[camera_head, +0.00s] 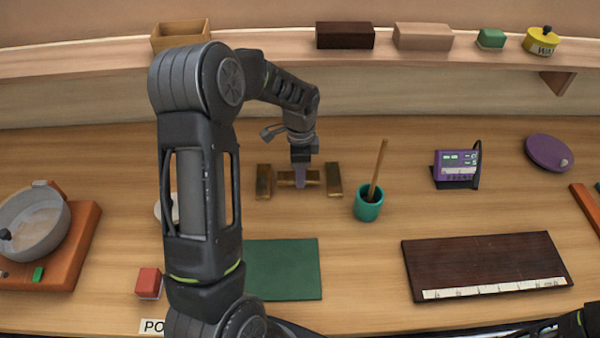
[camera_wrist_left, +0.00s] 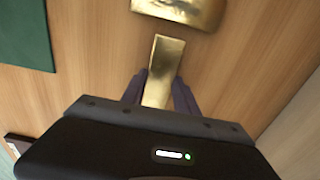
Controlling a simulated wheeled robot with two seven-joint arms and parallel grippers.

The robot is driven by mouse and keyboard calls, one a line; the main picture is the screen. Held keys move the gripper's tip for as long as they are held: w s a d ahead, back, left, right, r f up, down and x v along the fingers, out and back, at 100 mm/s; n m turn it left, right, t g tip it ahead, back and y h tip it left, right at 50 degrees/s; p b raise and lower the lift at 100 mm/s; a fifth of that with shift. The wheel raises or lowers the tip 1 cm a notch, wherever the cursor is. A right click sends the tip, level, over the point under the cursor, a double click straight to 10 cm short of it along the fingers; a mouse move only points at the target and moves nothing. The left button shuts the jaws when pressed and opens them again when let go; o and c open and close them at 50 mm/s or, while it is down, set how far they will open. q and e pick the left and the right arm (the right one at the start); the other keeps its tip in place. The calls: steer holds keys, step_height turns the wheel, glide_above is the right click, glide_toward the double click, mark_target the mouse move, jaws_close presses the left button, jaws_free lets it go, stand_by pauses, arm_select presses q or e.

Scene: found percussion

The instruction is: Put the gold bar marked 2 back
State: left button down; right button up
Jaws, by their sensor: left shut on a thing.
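My left gripper (camera_head: 300,178) is shut on a gold bar (camera_head: 312,176), which lies crosswise in the head view at the middle of the table. The held bar also shows between the purple-grey fingers in the left wrist view (camera_wrist_left: 162,68). A gold piece stands to its left (camera_head: 264,182) and another to its right (camera_head: 334,180). One gold piece shows ahead of the fingers in the left wrist view (camera_wrist_left: 185,8). No number on the gold is readable. Whether the held bar touches the table or the other pieces I cannot tell. My right gripper is out of view.
A teal cup (camera_head: 368,204) with a wooden stick stands just right of the gold pieces. A dark board (camera_head: 480,258) with a marked white strip lies at front right. A green mat (camera_head: 285,268) lies in front. A purple device (camera_head: 456,166) stands behind the board.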

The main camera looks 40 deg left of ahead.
arm_select(q)
steer(key=shift+f, duration=0.35)
steer(key=shift+f, duration=0.1)
steer(key=c, duration=0.9)
jaws_free()
step_height(320, 180, up, 12)
steer(key=shift+r, duration=0.1)
stand_by(0.5)
